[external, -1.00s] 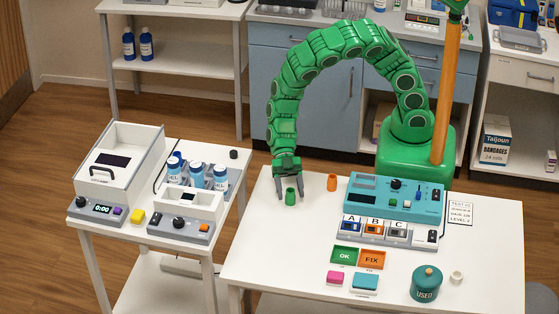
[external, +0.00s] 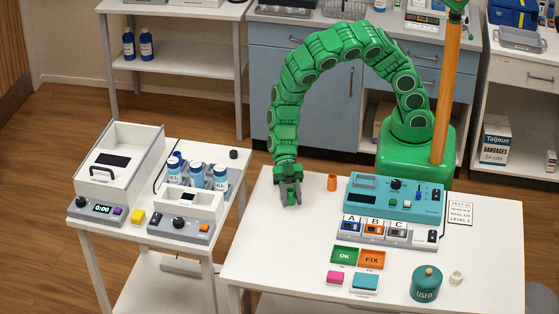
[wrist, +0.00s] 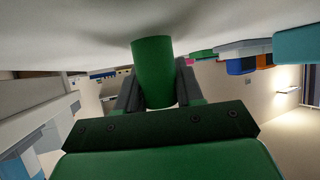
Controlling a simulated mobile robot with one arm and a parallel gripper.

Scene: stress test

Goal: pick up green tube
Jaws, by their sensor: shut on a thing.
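The green tube (external: 291,196) stands at the back left of the right-hand white table (external: 262,262). My gripper (external: 291,202) is down at the tube, with its two grey fingers closed on the tube's sides. In the wrist view the green tube (wrist: 153,72) sits between the two dark fingers of my gripper (wrist: 158,88). Its far end is at the pale table surface, and I cannot tell whether it still touches it. An orange tube (external: 332,182) stands apart, to the right of my gripper.
A teal device (external: 396,196) and a row of A, B and C modules (external: 376,230) stand to the right. Green OK and orange FIX pads (external: 358,257) and a teal USED pot (external: 426,283) are nearer the front. The table's front left is clear.

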